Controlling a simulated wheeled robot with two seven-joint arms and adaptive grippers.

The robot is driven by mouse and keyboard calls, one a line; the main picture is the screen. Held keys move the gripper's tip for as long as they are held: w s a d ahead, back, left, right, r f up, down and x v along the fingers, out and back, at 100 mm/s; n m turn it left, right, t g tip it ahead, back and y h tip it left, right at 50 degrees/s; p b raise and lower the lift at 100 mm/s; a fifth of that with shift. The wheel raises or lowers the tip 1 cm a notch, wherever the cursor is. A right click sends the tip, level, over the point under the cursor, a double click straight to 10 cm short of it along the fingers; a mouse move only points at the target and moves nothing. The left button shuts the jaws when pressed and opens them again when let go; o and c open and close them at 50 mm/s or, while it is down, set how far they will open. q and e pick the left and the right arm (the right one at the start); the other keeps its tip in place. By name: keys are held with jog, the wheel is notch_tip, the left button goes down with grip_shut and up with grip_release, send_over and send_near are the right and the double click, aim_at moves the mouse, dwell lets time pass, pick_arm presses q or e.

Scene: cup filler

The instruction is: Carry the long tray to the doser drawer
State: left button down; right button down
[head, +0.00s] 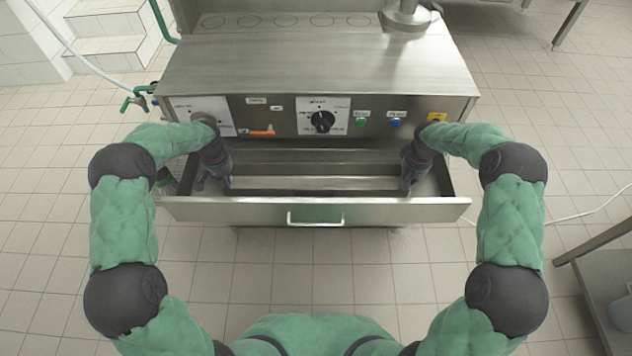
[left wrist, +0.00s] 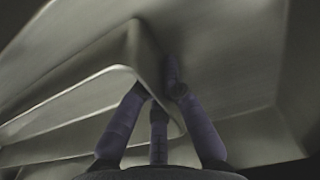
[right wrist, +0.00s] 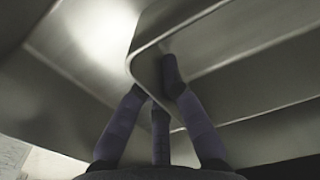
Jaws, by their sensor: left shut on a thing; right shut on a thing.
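The long metal tray (head: 310,183) lies level within the outline of the open doser drawer (head: 400,211), between my two hands. My left gripper (head: 222,183) is shut on its left end, and my right gripper (head: 406,184) is shut on its right end. In the left wrist view the fingers (left wrist: 158,88) close around the end wall of the tray (left wrist: 85,65). In the right wrist view the fingers (right wrist: 155,85) grip the rounded end of the tray (right wrist: 215,50). I cannot tell whether the tray's underside touches the drawer floor.
The steel machine (head: 330,75) stands behind the drawer, with a control panel and black dial (head: 322,121) just above it. A handle (head: 315,219) sticks out of the drawer front. A green tap (head: 135,98) is at left, a steel table (head: 605,280) at right.

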pick_arm(q)
jog(key=c, duration=1.4)
grip_release()
pick_arm(e)
jog(key=c, duration=1.4)
grip_release()
jog(key=shift+r, duration=0.1)
pick_arm(q)
notch_tip(320, 180, up, 12)
pick_arm(e)
notch_tip(320, 180, up, 12)
